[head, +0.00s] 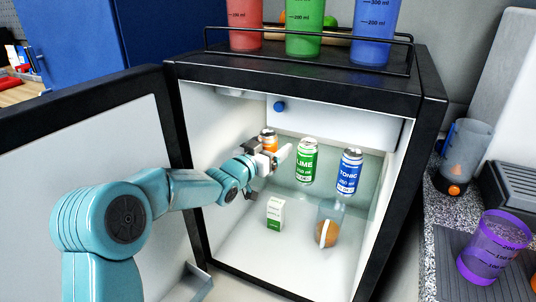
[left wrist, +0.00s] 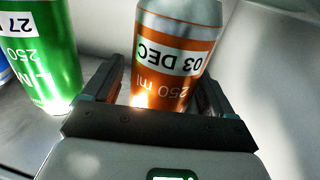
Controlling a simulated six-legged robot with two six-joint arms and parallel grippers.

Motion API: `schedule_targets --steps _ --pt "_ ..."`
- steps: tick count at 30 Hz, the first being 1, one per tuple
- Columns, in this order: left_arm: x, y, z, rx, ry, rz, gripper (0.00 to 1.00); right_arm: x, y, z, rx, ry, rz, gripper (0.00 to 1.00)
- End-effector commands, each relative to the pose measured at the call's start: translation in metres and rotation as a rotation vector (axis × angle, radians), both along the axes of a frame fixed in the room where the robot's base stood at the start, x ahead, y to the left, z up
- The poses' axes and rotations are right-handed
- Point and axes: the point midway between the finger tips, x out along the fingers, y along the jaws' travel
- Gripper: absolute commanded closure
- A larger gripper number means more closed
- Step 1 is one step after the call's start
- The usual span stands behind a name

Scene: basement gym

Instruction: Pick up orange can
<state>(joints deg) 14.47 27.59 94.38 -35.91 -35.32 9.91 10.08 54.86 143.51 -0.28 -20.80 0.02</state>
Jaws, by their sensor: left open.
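The orange can (head: 267,139) stands at the left on the upper level inside the open mini fridge (head: 420,100), partly hidden by my left gripper (head: 268,160). In the left wrist view the orange can (left wrist: 178,50), with a silver end and a white date label, is between the two dark fingers of my left gripper (left wrist: 160,85). The fingers are open, one on each side of the can. I cannot tell whether either touches it. My right gripper is not in view.
A green lime can (head: 307,162) stands just right of the orange can, with a blue tonic can (head: 350,172) beyond. Below are a small carton (head: 275,213) and a clear container (head: 328,215). The fridge door (head: 90,145) stands open at left. Cups stand in a rack (head: 310,52) on top.

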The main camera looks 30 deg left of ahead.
Motion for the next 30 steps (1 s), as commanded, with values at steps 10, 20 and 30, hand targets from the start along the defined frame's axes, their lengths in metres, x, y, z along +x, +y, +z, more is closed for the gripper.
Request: schedule_targets --steps 10,20,30 --pt "0.004 -0.001 0.001 0.000 -0.001 0.000 0.37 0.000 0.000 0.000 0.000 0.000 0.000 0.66" --pt "0.004 0.000 0.002 0.001 -0.003 0.000 0.81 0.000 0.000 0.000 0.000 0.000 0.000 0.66" --pt "0.004 0.000 0.028 0.000 -0.006 0.000 0.81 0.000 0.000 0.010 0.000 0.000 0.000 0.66"
